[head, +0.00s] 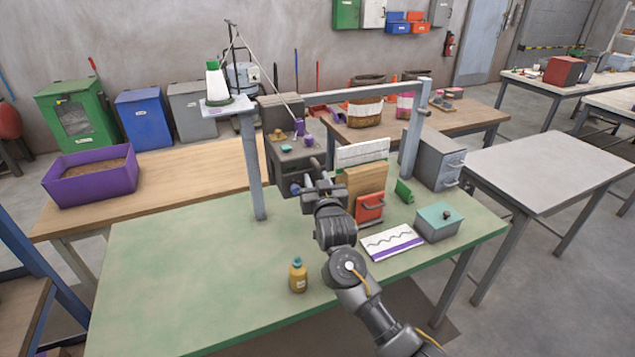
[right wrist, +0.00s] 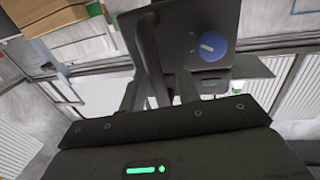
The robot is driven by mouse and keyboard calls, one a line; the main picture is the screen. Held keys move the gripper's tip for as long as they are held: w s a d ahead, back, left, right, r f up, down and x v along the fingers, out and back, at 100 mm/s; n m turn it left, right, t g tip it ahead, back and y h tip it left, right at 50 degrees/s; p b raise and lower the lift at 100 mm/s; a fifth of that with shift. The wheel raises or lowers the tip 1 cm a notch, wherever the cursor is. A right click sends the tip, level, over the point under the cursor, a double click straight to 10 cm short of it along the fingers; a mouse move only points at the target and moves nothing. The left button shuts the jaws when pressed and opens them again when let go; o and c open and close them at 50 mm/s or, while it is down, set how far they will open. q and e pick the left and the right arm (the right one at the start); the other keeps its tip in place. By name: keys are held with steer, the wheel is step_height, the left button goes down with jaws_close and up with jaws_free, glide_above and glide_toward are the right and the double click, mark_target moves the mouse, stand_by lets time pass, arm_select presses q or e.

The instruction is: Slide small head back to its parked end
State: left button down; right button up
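The small head, a dark grey box with a round blue knob, fills the upper middle of the right wrist view (right wrist: 180,35). In the head view, its dark body (head: 284,183) shows under the left part of the grey overhead beam (head: 350,93), partly hidden by my right arm. My right gripper (head: 314,172) is at the head's right side. In the right wrist view, a dark bar on the head lies between or just in front of the fingers (right wrist: 160,92). I cannot tell whether they grip it. My left gripper is not in view.
The green table (head: 190,265) carries the frame's posts. A yellow bottle (head: 298,275), a striped white sheet (head: 392,242), a teal-lidded box (head: 438,222) and a red-fronted item (head: 370,207) stand near my right arm. The table's left front is clear.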

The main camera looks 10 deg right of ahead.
steer(key=s+d+b, duration=0.1)
steer(key=s+b, duration=0.1)
steer(key=s, duration=0.8)
steer(key=shift+s, duration=0.4)
